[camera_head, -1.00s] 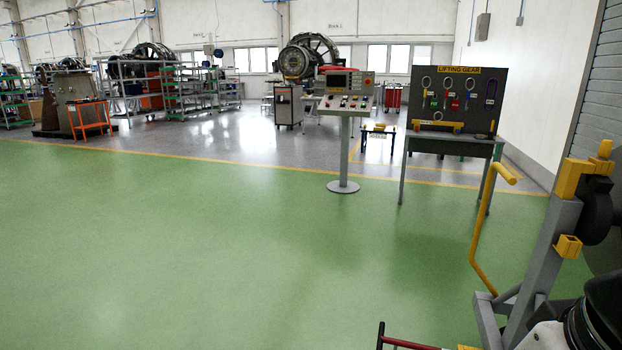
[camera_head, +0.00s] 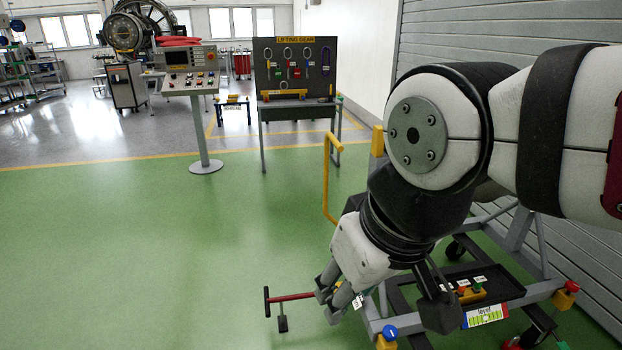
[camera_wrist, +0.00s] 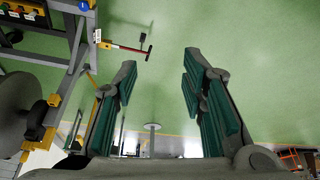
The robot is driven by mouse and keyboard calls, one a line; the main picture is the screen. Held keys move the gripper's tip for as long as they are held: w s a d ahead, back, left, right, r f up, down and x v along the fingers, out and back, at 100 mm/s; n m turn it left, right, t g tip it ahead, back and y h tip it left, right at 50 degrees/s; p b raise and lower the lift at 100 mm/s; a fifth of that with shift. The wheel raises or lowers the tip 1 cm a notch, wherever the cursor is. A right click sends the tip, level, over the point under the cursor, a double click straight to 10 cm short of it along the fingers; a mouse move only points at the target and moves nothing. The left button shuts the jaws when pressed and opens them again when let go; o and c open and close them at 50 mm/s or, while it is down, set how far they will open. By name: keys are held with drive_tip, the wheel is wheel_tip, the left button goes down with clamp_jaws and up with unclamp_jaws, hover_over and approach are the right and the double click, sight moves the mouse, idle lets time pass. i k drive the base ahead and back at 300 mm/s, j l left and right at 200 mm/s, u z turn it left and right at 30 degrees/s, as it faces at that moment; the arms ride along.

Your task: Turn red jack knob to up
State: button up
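In the head view a red knob (camera_head: 571,286) sits on a yellow block at the right front corner of the wheeled grey stand. A smaller red knob (camera_head: 461,290) sits beside a green one on a yellow box in the stand's black tray; I cannot tell which is the jack knob. Their settings are too small to read. My gripper (camera_head: 328,300) hangs left of the stand, over the green floor, apart from both red knobs. In the wrist view my gripper (camera_wrist: 160,64) is open, with nothing between its teal pads.
A blue knob (camera_head: 389,332) is on the stand's near left corner. A red bar with a black T-end (camera_head: 290,297) sticks out left, close to my gripper. A yellow handrail (camera_head: 326,180) stands behind. The green floor (camera_head: 130,250) to the left is clear.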

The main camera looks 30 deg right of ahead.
sight(570, 286)
drive_tip(key=z, duration=2.4)
drive_tip(key=i+l+z, duration=0.15)
drive_tip(key=i+z, duration=0.2)
drive_tip(key=i, duration=0.25)
drive_tip(key=i+z, duration=0.35)
drive_tip(key=i, duration=0.3)
drive_tip(key=i+j+z, duration=0.25)
drive_tip(key=i+z, duration=0.15)
drive_tip(key=i, duration=0.2)
